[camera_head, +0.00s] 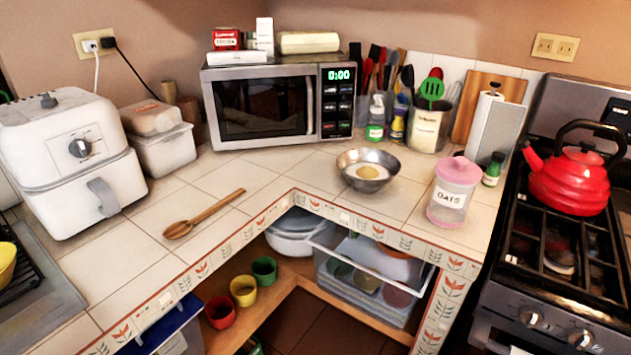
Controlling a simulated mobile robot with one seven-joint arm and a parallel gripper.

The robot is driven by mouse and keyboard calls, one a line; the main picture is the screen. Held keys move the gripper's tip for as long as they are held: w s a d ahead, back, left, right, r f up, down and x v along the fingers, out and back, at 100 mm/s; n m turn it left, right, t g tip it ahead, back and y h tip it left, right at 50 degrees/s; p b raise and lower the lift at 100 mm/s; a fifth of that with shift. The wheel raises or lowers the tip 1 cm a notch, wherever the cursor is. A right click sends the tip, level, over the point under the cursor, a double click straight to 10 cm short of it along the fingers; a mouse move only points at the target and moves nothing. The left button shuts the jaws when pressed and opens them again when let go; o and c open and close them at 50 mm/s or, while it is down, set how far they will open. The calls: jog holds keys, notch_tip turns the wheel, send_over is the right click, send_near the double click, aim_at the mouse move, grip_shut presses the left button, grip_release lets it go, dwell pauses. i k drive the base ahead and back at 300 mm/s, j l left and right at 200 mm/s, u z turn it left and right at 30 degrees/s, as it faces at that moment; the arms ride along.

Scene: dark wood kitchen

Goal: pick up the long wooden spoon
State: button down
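The long wooden spoon (207,214) lies flat on the white tiled counter, left of the inside corner. Its bowl end points to the lower left and its thin handle to the upper right, toward the microwave. Nothing touches or covers it. My gripper and arm are not in view.
A white air fryer (75,160) stands left of the spoon, with a lidded plastic container (163,150) behind. A microwave (278,103), a metal bowl (368,169), an oats jar (452,191) and a stove with a red kettle (570,181) are further right. The counter around the spoon is clear.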

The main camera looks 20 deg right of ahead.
aim_at(179, 230)
jog(key=i+j+z, duration=0.15)
jog(key=i, duration=0.25)
jog(key=i+j+z, duration=0.1)
jog(key=i, duration=0.35)
jog(key=i+j+z, duration=0.15)
jog(key=i, duration=0.25)
jog(key=j, duration=0.1)
